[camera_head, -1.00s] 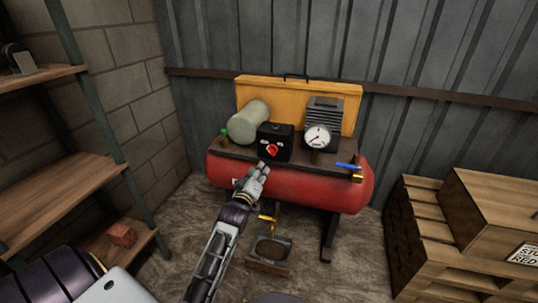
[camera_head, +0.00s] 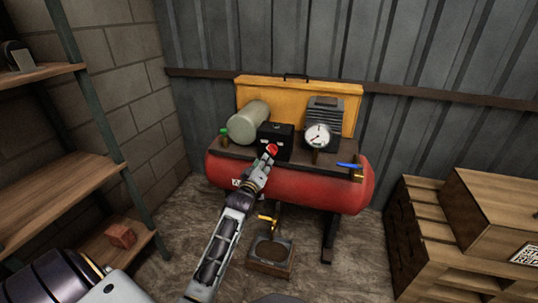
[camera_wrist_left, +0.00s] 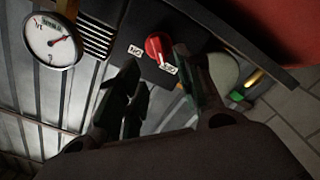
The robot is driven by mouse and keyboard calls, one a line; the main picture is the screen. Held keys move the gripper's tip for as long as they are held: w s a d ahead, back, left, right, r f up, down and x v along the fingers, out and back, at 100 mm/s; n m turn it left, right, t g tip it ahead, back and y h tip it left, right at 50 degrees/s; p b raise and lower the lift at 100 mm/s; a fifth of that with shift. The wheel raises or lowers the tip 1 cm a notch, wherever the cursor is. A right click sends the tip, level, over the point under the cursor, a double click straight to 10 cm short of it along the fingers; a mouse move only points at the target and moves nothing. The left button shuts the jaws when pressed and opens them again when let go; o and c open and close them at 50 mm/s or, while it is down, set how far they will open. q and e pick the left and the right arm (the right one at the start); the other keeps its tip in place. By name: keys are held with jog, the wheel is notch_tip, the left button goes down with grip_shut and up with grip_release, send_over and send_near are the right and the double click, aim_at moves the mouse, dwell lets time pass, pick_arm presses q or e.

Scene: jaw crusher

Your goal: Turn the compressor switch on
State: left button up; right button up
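The compressor has a red tank (camera_head: 300,186) and stands against the metal wall. Its black switch box (camera_head: 283,135) carries a red rotary knob (camera_head: 271,149). In the left wrist view the knob (camera_wrist_left: 157,47) sits between two small white labels, too small to read for sure. My left gripper (camera_head: 268,156) is right in front of the knob and partly covers it. In the left wrist view its two fingers (camera_wrist_left: 160,75) are spread, one to each side of the knob's lower area, with nothing held between them. Whether they touch the knob I cannot tell. My right gripper is out of view.
A round gauge (camera_head: 318,135) is right of the switch box, and a grey-green cylinder (camera_head: 249,122) is left of it. A blue-handled valve (camera_head: 349,166) is at the tank's right. Wooden shelves (camera_head: 55,195) stand left and crates (camera_head: 450,230) right.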

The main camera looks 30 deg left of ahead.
aim_at(270, 151)
pick_arm(q)
jog(key=shift+b+x, duration=0.45)
jog(key=shift+x, duration=1.35)
jog(key=shift+w+a, duration=0.1)
jog(key=shift+w, duration=0.2)
jog(key=shift+b+x, duration=0.5)
jog(key=shift+x, duration=0.8)
jog(key=shift+w+a, duration=0.15)
jog(key=shift+w, duration=0.65)
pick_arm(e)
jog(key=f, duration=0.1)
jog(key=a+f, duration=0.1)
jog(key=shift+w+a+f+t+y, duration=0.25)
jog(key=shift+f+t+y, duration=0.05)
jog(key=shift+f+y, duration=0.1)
pick_arm(q)
grip_shut()
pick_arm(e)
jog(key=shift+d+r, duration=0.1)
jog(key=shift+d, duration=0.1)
